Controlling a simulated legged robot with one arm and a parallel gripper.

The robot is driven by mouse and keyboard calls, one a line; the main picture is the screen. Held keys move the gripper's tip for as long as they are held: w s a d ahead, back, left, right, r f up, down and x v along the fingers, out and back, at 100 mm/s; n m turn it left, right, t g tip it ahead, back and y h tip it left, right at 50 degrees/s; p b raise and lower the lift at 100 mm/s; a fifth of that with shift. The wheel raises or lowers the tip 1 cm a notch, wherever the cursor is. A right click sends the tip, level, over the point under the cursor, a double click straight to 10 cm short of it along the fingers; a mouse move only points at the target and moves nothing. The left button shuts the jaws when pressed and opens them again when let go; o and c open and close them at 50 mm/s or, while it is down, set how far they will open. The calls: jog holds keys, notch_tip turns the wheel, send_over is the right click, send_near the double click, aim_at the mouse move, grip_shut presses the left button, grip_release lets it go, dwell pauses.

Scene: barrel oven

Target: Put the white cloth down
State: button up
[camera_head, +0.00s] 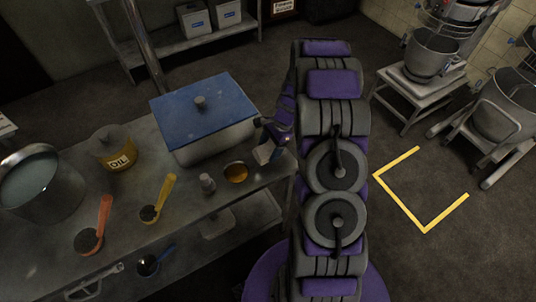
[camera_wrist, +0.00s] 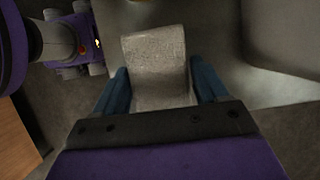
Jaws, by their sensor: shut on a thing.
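The white cloth (camera_wrist: 157,68) is between the two blue fingers of my gripper (camera_wrist: 160,88) in the wrist view, standing up flat and pale grey-white. My gripper is shut on it. In the head view, the cloth (camera_head: 264,154) shows as a small pale patch at the tip of my gripper (camera_head: 267,143), near the right end of the metal table (camera_head: 205,208). The gripper is just right of the blue-lidded container (camera_head: 204,112). I cannot tell whether the cloth touches the table.
On the table stand a small amber bowl (camera_head: 236,173), a small shaker (camera_head: 207,183), an oil tin (camera_head: 116,147), a large pot (camera_head: 38,183), and orange (camera_head: 105,216) and yellow (camera_head: 165,190) handled scoops. A yellow floor marking (camera_head: 402,206) and mixers (camera_head: 432,55) are to the right.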

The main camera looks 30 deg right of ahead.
aim_at(268, 154)
jog(key=shift+d+f, duration=0.25)
jog(key=shift+d, duration=0.1)
jog(key=b+x, duration=0.1)
jog(key=x, duration=0.2)
jog(key=shift+d+f, duration=0.1)
jog(key=shift+a, duration=0.55)
jog(key=shift+d, duration=0.2)
jog(key=o, duration=1.1)
jog(key=shift+d+f, duration=0.1)
jog(key=shift+d, duration=0.45)
jog(key=shift+a, duration=0.3)
